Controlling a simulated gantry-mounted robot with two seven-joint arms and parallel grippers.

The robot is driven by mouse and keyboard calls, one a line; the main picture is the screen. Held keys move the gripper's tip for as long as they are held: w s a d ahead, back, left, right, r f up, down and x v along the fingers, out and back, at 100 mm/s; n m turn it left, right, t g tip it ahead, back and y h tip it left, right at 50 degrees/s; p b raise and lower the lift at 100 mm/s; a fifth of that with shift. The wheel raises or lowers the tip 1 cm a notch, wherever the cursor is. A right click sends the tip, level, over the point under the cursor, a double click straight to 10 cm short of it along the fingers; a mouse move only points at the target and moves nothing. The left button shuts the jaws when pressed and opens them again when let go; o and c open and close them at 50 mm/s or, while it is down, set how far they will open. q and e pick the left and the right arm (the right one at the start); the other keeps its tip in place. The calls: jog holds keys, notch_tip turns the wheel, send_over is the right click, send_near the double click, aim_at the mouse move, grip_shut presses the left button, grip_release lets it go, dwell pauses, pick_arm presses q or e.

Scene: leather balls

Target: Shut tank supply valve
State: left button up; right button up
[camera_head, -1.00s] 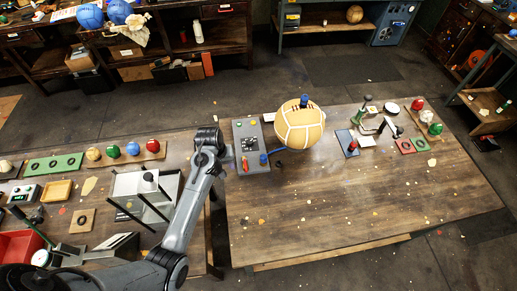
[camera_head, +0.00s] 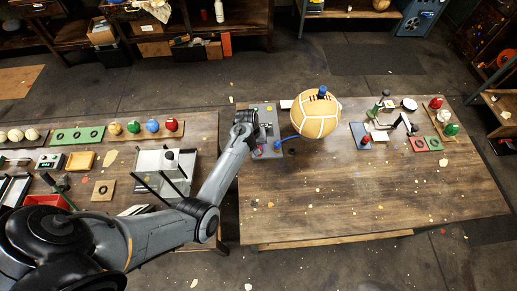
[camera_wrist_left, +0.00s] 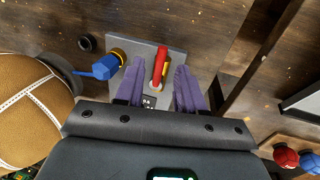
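A grey panel (camera_head: 268,112) stands at the left end of the right table; it also fills the middle of the left wrist view (camera_wrist_left: 172,44). On it a red valve lever (camera_wrist_left: 160,62) with yellow beside it stands between my fingers. A blue fitting with a yellow ring (camera_wrist_left: 103,68) sits to its left. My left gripper (camera_wrist_left: 158,88) is open, with a purple finger on either side of the lever; I cannot tell whether either touches it. In the head view its end (camera_head: 246,118) is over the panel's left side and hides part of it. My right gripper does not show.
Small tools and red and green balls stand farther right. The right table's front (camera_head: 370,205) is mostly clear. A clear-sided stand (camera_head: 165,162) is beside my arm.

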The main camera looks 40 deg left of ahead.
pick_arm(q)
jog(key=shift+w+d+f, duration=0.15)
jog(key=shift+f, duration=0.7)
grip_shut()
